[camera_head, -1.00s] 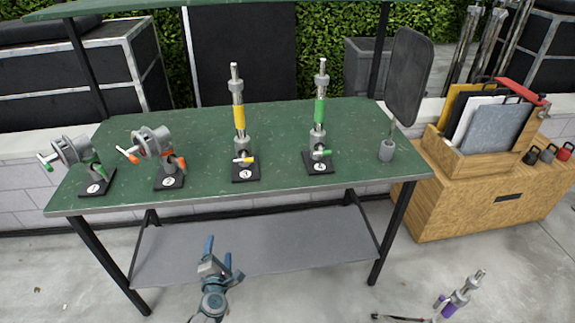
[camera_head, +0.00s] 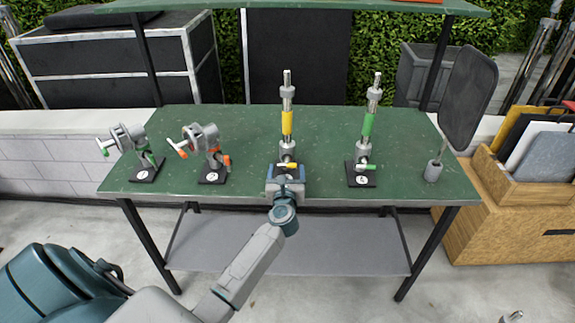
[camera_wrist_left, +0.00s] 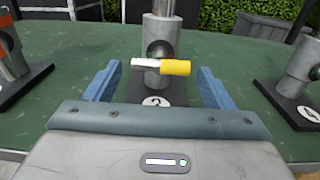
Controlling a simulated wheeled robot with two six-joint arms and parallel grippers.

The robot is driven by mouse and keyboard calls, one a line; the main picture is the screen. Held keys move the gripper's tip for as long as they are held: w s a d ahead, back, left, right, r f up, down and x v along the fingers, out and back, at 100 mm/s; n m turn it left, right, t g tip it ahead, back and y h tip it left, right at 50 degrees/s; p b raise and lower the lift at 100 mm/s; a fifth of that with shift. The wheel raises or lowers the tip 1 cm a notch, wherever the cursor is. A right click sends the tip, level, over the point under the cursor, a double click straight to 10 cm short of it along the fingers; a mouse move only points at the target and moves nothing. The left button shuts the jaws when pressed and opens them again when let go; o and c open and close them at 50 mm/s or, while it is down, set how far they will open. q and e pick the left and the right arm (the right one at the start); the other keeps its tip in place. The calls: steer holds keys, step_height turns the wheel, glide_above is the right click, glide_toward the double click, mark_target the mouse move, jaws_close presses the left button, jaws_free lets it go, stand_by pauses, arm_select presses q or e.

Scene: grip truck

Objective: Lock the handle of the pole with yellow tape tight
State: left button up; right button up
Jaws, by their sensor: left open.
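The pole with yellow tape (camera_head: 287,122) stands upright on a black base on the green table. Its handle (camera_head: 287,165), white with a yellow end, sticks out sideways near the bottom. In the left wrist view the handle (camera_wrist_left: 162,67) lies level across the front of the pole (camera_wrist_left: 160,35), its yellow end to the right. My left gripper (camera_head: 286,174) is at the table's front edge, in front of the pole's base. Its blue fingers (camera_wrist_left: 158,84) are open, one on each side of the handle, with nothing visibly gripped. My right gripper is not in view.
A pole with green tape (camera_head: 368,125) stands to the right. Two clamps, one green-handled (camera_head: 131,140) and one orange-handled (camera_head: 205,145), stand to the left on the green table (camera_head: 240,125). A dark panel on a stand (camera_head: 468,100) is at the table's right end.

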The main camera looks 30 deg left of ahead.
arm_select(q)
steer(key=shift+x, duration=1.25)
steer(key=c, duration=1)
